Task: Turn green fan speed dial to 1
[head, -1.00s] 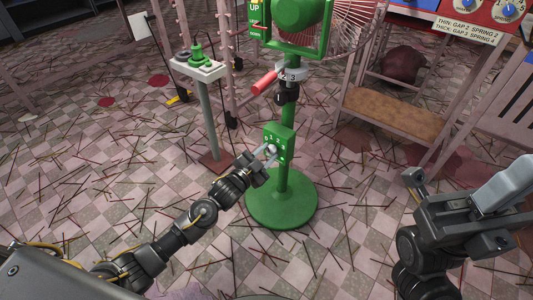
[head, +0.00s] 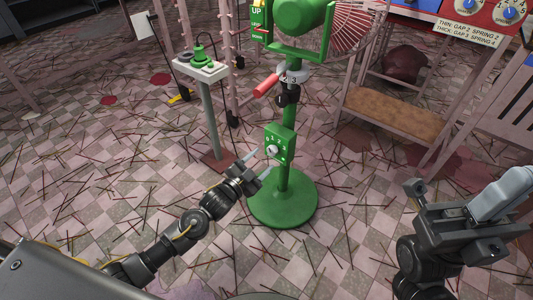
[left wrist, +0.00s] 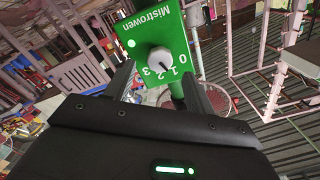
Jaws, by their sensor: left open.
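The green fan (head: 300,15) stands on a round green base (head: 283,205). Its green control box (head: 280,140) carries a white round dial (head: 272,150), also seen in the left wrist view (left wrist: 159,60), with the marks 0, 1, 2 and 3. The dial's dark pointer line appears to lean toward the 1 side, but it is small. My left gripper (head: 259,166) is open, empty and just in front of the box, apart from the dial. In the left wrist view its fingers straddle the view of the dial. My right gripper (head: 452,212) is at the right, away from the fan; its jaws are unclear.
A post with a white plate and green knob (head: 202,58) stands left of the fan. A red handle (head: 266,85) sticks out from the fan pole. A brown-topped bench (head: 395,113) is at the right. Thin sticks litter the tiled floor.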

